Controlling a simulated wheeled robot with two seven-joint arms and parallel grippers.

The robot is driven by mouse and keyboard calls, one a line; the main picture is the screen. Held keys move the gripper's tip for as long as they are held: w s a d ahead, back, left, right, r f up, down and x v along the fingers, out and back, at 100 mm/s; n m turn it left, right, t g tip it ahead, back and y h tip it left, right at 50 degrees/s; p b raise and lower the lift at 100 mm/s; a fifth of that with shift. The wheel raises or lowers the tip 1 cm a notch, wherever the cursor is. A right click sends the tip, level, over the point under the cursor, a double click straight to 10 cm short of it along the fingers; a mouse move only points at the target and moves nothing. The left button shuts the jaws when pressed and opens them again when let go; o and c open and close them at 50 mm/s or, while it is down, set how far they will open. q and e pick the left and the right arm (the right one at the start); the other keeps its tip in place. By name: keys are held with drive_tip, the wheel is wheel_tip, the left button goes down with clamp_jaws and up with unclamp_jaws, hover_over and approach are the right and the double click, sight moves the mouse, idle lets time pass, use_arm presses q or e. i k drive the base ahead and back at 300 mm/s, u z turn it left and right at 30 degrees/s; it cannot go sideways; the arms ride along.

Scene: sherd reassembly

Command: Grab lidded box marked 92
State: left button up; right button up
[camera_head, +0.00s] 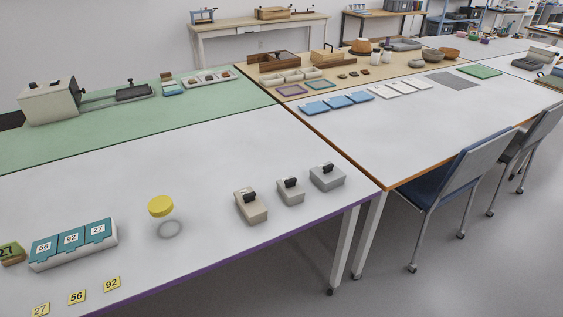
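The box marked 92 (71,239) has a teal top with a white label. It sits in the middle of a joined row on the white table at the lower left. The box marked 56 (44,248) is on its left and the box marked 27 (98,231) on its right. I cannot tell whether the three are separate boxes or lidded compartments of one pale holder. A yellow card marked 92 (111,284) lies in front, near the table edge. Neither of my grippers is in view.
Yellow cards marked 56 (77,297) and 27 (41,310) lie along the front edge. A yellow-lidded jar (161,207) stands right of the row. An item marked 27 (9,252) is at the left edge. Several grey devices (251,206) stand farther right. The table behind the row is clear.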

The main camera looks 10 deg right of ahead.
sight(289, 188)
drive_tip(key=u, duration=2.2)
drive_tip(key=i, duration=0.8)
drive_tip(key=z, duration=3.75)
drive_tip(key=k, duration=0.4)
drive_tip(key=u, duration=0.7)
drive_tip(key=i, duration=0.2)
drive_tip(key=u, duration=0.05)
